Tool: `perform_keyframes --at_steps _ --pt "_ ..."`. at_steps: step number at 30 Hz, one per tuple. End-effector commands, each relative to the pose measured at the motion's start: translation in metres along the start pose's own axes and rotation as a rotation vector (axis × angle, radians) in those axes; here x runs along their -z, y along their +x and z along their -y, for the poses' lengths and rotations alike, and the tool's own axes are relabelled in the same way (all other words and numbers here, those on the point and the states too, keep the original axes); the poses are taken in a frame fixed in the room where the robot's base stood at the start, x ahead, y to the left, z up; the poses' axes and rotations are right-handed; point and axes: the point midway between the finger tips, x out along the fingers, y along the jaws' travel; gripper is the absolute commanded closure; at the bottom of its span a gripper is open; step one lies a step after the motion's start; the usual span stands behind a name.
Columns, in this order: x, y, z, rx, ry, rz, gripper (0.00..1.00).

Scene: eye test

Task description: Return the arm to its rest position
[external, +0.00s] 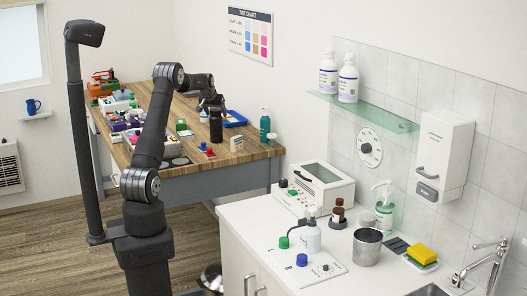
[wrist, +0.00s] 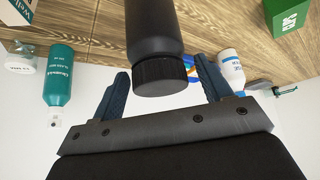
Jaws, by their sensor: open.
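My gripper (external: 211,104) is over the wooden workbench (external: 190,108), near its right end, with my arm reaching out from the dark base at lower left. In the wrist view my gripper's two blue fingers (wrist: 161,68) stand apart. A black bottle (wrist: 155,35) with a ribbed cap shows between the fingers, with gaps visible on both sides. In the external view the black bottle (external: 216,128) stands upright on the bench just below my gripper. I cannot tell how far the fingers reach around it.
A teal bottle (external: 265,126) stands right of my gripper; it also shows in the wrist view (wrist: 59,76). A blue tray (external: 236,119) lies behind the black bottle. Boxes and parts crowd the bench's left. A white counter (external: 238,218) with devices is at front right.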

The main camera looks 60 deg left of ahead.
Motion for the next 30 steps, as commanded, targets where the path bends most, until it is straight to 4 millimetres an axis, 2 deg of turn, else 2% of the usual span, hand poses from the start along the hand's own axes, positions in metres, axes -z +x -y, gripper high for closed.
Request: perform_keyframes --at_steps 1,18,19,21,30 --pt "0.004 -0.016 0.0 0.0 0.0 -0.007 0.29" --pt "0.003 -0.127 0.0 0.0 0.0 -0.006 0.29" --pt "0.001 -0.112 0.0 0.0 0.0 0.002 0.29" --pt "0.001 -0.096 0.0 0.0 0.0 0.002 0.29" --pt "0.002 -0.037 0.0 0.0 0.0 0.0 0.29"
